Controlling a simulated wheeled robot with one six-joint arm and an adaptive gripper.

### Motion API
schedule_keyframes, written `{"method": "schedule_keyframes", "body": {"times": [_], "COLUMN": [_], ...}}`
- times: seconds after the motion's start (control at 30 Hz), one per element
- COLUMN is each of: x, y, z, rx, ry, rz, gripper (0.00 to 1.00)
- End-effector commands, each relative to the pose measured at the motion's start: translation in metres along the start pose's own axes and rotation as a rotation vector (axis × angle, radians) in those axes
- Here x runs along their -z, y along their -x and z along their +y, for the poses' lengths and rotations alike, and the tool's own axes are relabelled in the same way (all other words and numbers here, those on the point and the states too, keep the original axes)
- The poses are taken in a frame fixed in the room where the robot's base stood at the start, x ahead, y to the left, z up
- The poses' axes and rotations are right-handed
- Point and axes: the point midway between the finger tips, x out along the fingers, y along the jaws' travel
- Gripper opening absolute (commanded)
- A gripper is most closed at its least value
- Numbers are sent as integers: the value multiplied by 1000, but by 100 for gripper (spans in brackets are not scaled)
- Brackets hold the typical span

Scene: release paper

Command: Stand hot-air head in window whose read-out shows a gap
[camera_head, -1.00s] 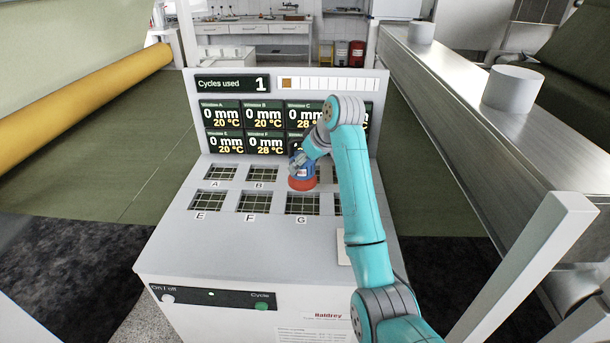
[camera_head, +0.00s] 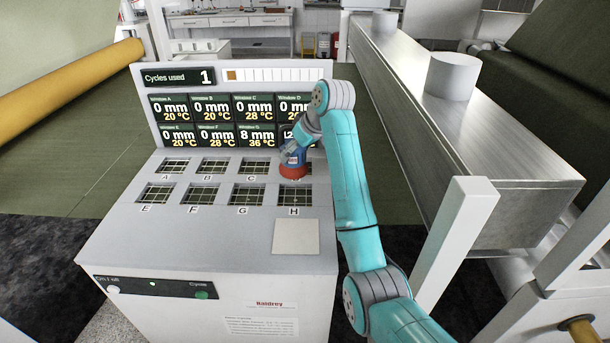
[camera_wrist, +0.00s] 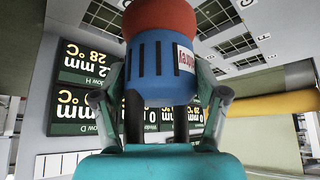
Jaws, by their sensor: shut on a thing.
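My gripper (camera_head: 291,151) is shut on the blue body of the hot-air head (camera_head: 293,170), which has a red end. In the wrist view, my gripper's fingers (camera_wrist: 165,105) hold the head (camera_wrist: 158,60) from both sides. In the head view it appears over the strip between windows D and H (camera_head: 295,195), hiding much of D; its height is unclear. The read-outs (camera_head: 232,122) show 0 mm for A, B, C, E and F, and 8 mm for G. H reads 12 mm, partly hidden; D seems to read 0. Window G (camera_head: 248,194) is open to view.
Windows A (camera_head: 175,166), B, C, E and F are empty grids in the grey console top. A pale square plate (camera_head: 296,237) lies in front of H. A metal beam (camera_head: 450,140) runs along the right. The Cycles used display (camera_head: 180,78) shows 1.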

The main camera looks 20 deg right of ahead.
Motion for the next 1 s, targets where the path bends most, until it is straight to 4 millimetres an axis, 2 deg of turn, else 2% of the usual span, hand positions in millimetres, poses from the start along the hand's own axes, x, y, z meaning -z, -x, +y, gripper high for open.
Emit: {"method": "schedule_keyframes", "body": {"times": [0.33, 0.57, 0.8, 1.0], "x": [-25, -32, -47, -49], "y": [-40, -51, -74, -77], "z": [0, 0, 0, 0], "rx": [-1, -1, 0, -2], "ry": [0, 1, 0, 1], "rz": [2, 3, 2, 5], "gripper": [3, 3, 3, 3]}}
